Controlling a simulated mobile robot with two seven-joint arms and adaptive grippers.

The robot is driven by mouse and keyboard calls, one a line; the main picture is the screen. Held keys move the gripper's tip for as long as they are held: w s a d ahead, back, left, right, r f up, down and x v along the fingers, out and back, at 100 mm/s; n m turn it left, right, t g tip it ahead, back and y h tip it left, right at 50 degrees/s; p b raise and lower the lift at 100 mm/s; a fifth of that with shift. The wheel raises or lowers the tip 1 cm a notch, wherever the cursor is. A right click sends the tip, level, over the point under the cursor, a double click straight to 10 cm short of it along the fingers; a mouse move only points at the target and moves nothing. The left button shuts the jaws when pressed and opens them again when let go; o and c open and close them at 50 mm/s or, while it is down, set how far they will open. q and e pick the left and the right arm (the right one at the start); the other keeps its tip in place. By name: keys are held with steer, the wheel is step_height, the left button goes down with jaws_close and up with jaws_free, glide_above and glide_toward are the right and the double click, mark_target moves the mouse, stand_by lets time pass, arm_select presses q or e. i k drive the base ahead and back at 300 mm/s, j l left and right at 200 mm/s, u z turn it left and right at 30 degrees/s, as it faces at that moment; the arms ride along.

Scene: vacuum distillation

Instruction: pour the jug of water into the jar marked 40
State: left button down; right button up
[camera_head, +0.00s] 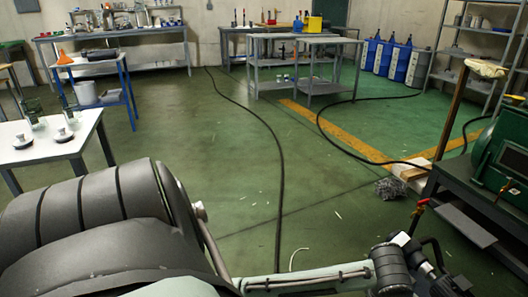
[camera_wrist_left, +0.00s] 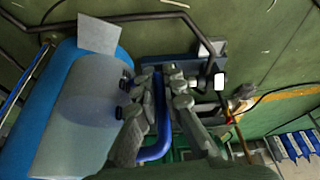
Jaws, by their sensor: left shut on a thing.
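My left gripper (camera_wrist_left: 160,85) shows in the left wrist view, its two grey fingers close together around a blue bar. The bar (camera_wrist_left: 160,145) looks like a handle, but the fingers hide how it joins anything. Beside it on the left is a large rounded blue container (camera_wrist_left: 62,65) with a pale grey face; it may be the jug. No water is visible. In the head view small glass vessels (camera_head: 30,113) stand on a white table at the left; no marking 40 is readable. I cannot make out either gripper in the head view.
The white table (camera_head: 35,152) is at left, and a blue-framed table (camera_head: 100,68) with an orange funnel (camera_head: 64,57) is behind it. Blue containers (camera_head: 383,57) line the back right. Black hoses (camera_head: 280,165) cross the open green floor. A dark bench (camera_head: 470,210) bears green equipment at right.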

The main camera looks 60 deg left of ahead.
mark_target(70, 106)
steer(key=i+j+u, duration=0.15)
steer(key=j+u, duration=0.3)
steer(key=i+j+u, duration=0.25)
steer(key=u, duration=0.25)
steer(key=i+j+u, duration=0.3)
steer(key=u, duration=0.15)
steer(key=i+j+u, duration=0.2)
steer(key=u, duration=0.25)
steer(key=i+u, duration=0.5)
steer(key=i+l+u, duration=0.1)
steer(key=i+u, duration=0.15)
steer(key=u, duration=0.2)
